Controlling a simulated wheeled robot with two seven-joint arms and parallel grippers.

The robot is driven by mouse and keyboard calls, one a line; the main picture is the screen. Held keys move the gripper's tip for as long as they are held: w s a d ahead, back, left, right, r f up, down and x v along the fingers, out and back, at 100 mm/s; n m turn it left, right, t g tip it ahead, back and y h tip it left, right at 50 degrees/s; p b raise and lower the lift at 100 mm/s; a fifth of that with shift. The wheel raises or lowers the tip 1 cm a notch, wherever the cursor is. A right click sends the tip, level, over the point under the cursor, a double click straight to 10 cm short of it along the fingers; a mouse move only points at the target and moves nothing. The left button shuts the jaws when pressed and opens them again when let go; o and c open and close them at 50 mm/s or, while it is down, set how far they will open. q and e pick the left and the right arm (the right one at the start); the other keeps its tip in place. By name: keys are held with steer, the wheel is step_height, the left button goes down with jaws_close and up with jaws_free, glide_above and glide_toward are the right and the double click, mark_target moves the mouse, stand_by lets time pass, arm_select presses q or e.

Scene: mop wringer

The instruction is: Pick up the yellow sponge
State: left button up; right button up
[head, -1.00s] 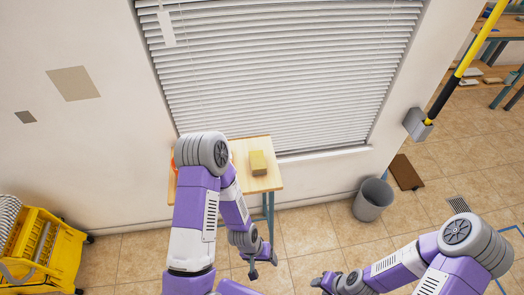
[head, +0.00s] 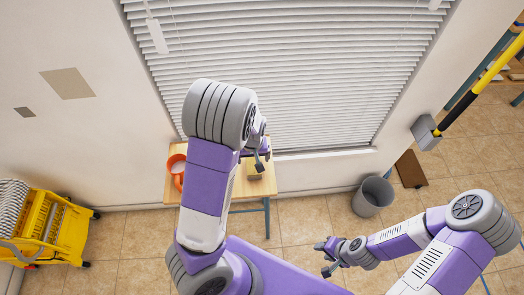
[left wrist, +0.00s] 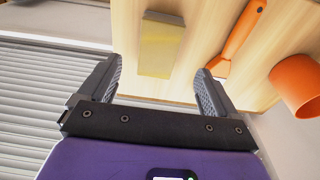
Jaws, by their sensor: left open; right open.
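The yellow sponge (left wrist: 162,46) lies on the wooden table (left wrist: 205,20). In the left wrist view it sits between and just beyond the open fingers of my left gripper (left wrist: 157,82), nearer the left finger, with no finger seen touching it. In the head view the sponge (head: 255,170) is mostly hidden behind my left gripper (head: 262,156), which hangs over the table (head: 255,188). My right gripper (head: 325,256) is open and empty, over the floor to the right of the table.
An orange mug (left wrist: 298,88) and an orange-handled tool (left wrist: 238,38) lie right of the sponge in the left wrist view. A grey bin (head: 372,196) stands right of the table. A yellow mop wringer (head: 50,228) is at the left. Window blinds (head: 290,70) rise behind the table.

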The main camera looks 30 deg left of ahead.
mark_target(253, 166)
arm_select(q)
steer(key=shift+w+f+b, duration=0.25)
steer(key=shift+w+f, duration=0.05)
steer(key=shift+f, duration=0.3)
steer(key=shift+w+f+b, duration=0.2)
steer(key=shift+w+f, duration=0.05)
steer(key=shift+f, duration=0.35)
steer(key=shift+s+a+f, duration=0.1)
steer(key=shift+s+f, duration=0.1)
steer(key=shift+f, duration=0.05)
steer(key=shift+s+f, duration=0.1)
steer(key=shift+f, duration=0.25)
steer(key=f, duration=0.1)
steer(key=f+b, duration=0.1)
steer(key=f, duration=0.2)
steer(key=shift+w+a+b, duration=0.15)
steer(key=shift+w+b, duration=0.2)
steer(key=shift+r, duration=0.1)
arm_select(e)
steer(key=shift+w+f, duration=0.25)
steer(key=shift+f, duration=0.95)
arm_select(q)
steer(key=c, duration=1)
step_height(253, 166, up, 10)
steer(key=p, duration=0.3)
arm_select(e)
step_height(253, 166, up, 3)
steer(key=shift+r, duration=0.1)
